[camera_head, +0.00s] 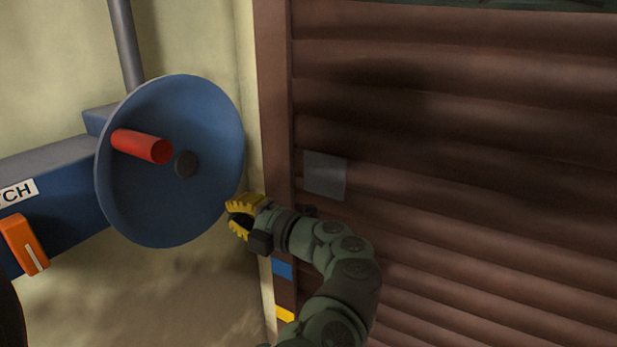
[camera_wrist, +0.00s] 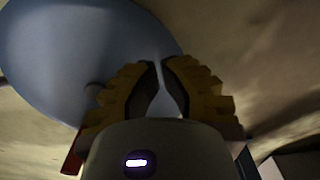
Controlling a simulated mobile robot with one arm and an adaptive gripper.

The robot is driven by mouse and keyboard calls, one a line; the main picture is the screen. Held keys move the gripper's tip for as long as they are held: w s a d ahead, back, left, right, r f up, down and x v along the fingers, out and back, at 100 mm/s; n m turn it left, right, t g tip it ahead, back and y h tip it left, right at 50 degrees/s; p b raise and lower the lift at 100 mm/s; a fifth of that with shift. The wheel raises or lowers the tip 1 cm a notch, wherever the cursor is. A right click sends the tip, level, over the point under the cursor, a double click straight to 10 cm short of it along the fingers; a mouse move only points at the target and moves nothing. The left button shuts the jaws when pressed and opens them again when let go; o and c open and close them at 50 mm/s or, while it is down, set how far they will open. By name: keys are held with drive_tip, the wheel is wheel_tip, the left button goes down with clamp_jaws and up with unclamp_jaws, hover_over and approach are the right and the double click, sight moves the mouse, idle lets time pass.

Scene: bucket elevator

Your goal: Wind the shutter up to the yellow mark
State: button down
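A blue dished wheel (camera_head: 207,115) with a dark hub (camera_head: 186,164) is mounted on the wall side at left. A red cylindrical handle (camera_head: 138,145) sticks out of its face, left of the hub. The brown slatted shutter (camera_head: 450,140) fills the right side. A yellow mark (camera_head: 285,314) is low on its left frame post, below a blue mark (camera_head: 282,268). The shutter's bottom edge is not in view. My gripper (camera_head: 232,217) is empty and open, just right of the wheel's lower rim, apart from the red handle. In the wrist view, a narrow gap shows between the fingertips (camera_wrist: 161,68).
A blue housing (camera_head: 60,170) behind the wheel carries a label ending in "TCH" and an orange lever (camera_head: 25,243) with a white stripe. A grey post (camera_head: 125,45) rises above it. A grey plate (camera_head: 325,175) sits on the shutter. Space left of my gripper, below the wheel, is clear.

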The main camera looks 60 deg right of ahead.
drive_tip(key=shift+s+a+f, duration=0.15)
drive_tip(key=shift+a+f, duration=0.15)
drive_tip(key=shift+a, duration=0.3)
drive_tip(key=shift+a, duration=0.1)
